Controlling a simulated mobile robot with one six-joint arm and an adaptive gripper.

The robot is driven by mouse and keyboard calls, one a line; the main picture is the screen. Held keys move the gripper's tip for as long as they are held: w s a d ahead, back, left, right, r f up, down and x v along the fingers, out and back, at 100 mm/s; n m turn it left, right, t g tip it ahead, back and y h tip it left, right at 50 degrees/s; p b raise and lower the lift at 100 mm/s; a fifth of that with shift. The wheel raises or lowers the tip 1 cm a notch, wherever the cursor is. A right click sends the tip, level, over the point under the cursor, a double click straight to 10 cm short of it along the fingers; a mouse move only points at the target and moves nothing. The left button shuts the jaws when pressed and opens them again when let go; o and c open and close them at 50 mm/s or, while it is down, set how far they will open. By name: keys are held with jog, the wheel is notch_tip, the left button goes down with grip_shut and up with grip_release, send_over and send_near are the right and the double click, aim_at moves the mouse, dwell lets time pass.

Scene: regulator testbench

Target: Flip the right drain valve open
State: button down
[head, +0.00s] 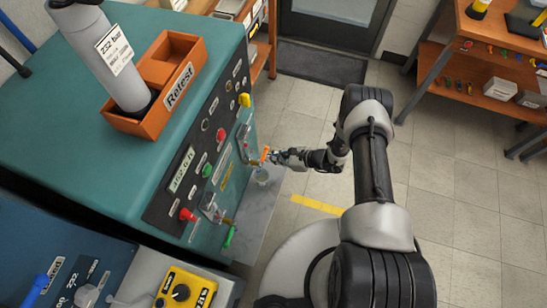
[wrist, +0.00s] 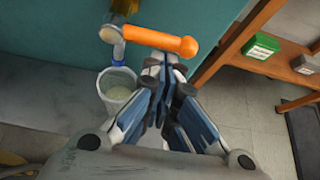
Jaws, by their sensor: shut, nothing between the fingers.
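The right drain valve has an orange lever (head: 265,154) on the front of the teal bench. In the wrist view the orange lever (wrist: 160,40) points right from a metal pipe (wrist: 117,42), roughly level. My gripper (head: 277,157) is shut and empty, right at the lever. In the wrist view my gripper (wrist: 163,68) has its fingertips just below the middle of the lever; I cannot tell whether they touch it. A clear cup (wrist: 117,88) with some pale liquid stands under the pipe.
A green lever (head: 230,236) sits lower left on the same bench front. An orange Retest tray (head: 185,70) holding a grey cylinder is on the bench top. In the wrist view, a wooden shelf (wrist: 238,60) with small boxes stands at right. Tiled floor is open behind my arm.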

jog(key=shift+r+n+t, duration=0.15)
jog(key=shift+n+t, duration=0.15)
